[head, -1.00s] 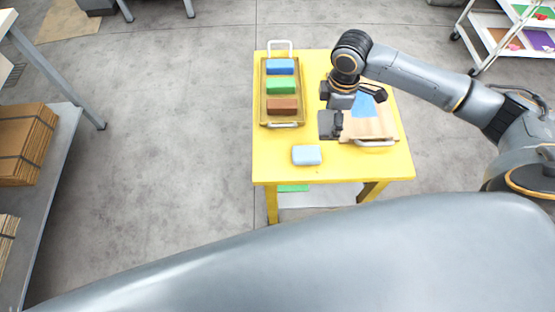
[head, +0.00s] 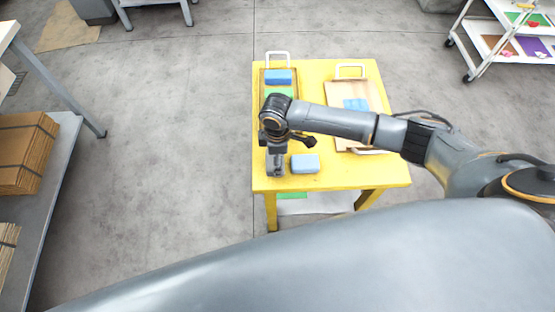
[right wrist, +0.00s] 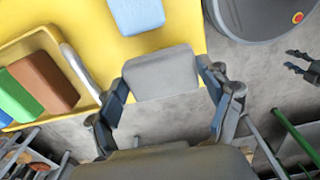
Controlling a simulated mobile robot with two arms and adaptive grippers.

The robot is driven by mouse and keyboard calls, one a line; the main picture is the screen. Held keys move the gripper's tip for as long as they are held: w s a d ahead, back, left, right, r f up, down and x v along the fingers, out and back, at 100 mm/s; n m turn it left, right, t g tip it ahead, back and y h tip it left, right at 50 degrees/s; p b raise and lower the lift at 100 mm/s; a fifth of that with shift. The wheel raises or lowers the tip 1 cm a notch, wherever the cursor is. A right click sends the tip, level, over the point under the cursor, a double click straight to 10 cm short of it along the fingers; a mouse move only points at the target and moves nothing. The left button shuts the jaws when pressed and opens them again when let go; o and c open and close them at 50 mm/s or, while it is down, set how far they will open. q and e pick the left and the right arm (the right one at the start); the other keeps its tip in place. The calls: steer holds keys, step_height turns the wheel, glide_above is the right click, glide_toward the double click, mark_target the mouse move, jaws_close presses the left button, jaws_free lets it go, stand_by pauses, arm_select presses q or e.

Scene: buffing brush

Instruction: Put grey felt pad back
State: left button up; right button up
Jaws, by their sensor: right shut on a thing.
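The grey felt pad (right wrist: 160,74) is a grey block held between the two fingers of my right gripper (right wrist: 165,85), seen in the right wrist view. In the head view the grey pad (head: 275,165) hangs under my right gripper (head: 274,152), over the front left of the yellow table, left of the light blue block. A yellow tray (right wrist: 84,72) holds a brown block (right wrist: 42,80), a green block (right wrist: 20,95) and a blue block (head: 278,77). My arm hides part of the tray in the head view. My left gripper (right wrist: 296,61) shows at the right edge of the wrist view, fingers apart and empty.
The light blue block (head: 305,163) lies on the yellow table (head: 318,75) near its front edge. A wooden board (head: 371,95) with a handle and a blue patch is at the right. A shelf with cardboard (head: 25,155) stands far left.

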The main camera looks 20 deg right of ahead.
steer(key=shift+f, duration=1.45)
steer(key=shift+f, duration=0.15)
steer(key=o, duration=1.1)
steer(key=shift+c, duration=0.2)
step_height(320, 180, up, 12)
steer(key=shift+r, duration=0.2)
